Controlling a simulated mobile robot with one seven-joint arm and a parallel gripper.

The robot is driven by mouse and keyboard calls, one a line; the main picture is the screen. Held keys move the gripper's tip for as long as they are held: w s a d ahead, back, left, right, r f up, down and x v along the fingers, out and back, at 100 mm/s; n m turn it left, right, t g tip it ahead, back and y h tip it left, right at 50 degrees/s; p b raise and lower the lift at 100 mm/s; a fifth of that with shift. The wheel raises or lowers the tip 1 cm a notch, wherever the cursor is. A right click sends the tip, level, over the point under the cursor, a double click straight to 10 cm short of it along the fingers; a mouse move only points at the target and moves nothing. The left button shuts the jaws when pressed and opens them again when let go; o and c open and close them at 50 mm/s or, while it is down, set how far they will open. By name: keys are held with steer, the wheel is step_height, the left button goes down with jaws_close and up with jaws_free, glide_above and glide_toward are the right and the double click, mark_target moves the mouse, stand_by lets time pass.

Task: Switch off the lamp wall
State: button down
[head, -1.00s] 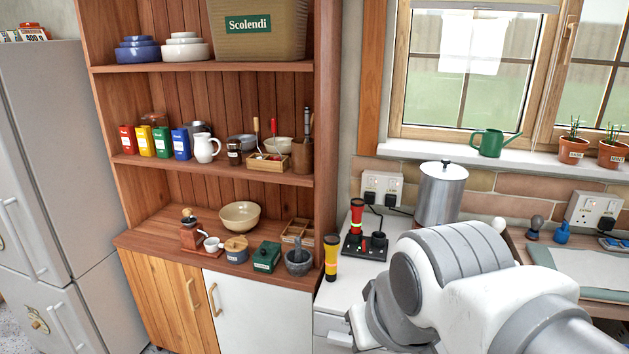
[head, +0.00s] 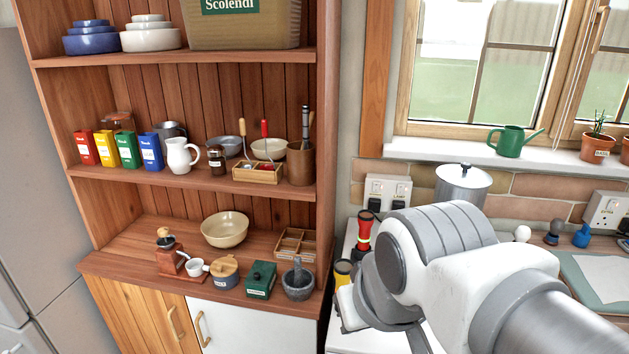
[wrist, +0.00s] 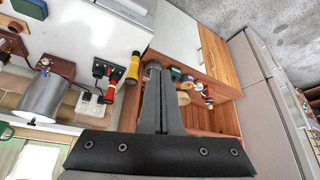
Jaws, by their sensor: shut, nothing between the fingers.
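A white double wall socket (head: 387,192) with small red-marked switches is on the brick-tiled wall, left of the steel pot. Its small labels are too small to read surely, and the switch positions cannot be told. The same socket (wrist: 90,106) shows at the left in the wrist view. My gripper (wrist: 154,70) is shut and empty, its fingers together, pointing over the counter and cabinet edge, apart from the socket. In the head view my arm hides most of the counter below the socket.
A red torch (head: 363,232) and a yellow torch (head: 343,271) stand near the socket. A black charging base (wrist: 108,70) shows in the wrist view. The steel pot (head: 462,184) is to the right. The wooden shelf unit (head: 322,130) borders the left. Another socket (head: 606,211) is far right.

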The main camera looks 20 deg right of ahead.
steer(key=shift+w, duration=0.25)
steer(key=w+d+f+n+t+h+b, duration=0.15)
steer(key=w+d, duration=0.25)
steer(key=w, duration=0.4)
steer(key=w+d+f+t+b, duration=0.25)
steer(key=w+d, duration=0.25)
steer(key=w, duration=0.4)
steer(key=w+d+f+n+t+h+b, duration=0.1)
steer(key=w+d+b, duration=0.25)
steer(key=w, duration=0.45)
steer(key=w+d+f+n+t+h+b, duration=0.3)
steer(key=w+d+f+n, duration=0.2)
steer(key=w+d, duration=0.2)
steer(key=w+d+f+n+t+h+b, duration=0.3)
steer(key=w+d+f+n, duration=0.2)
steer(key=d, duration=0.6)
steer(key=shift+w+d+f+t, duration=0.4)
steer(key=shift+w+f, duration=0.35)
steer(key=shift+w, duration=0.3)
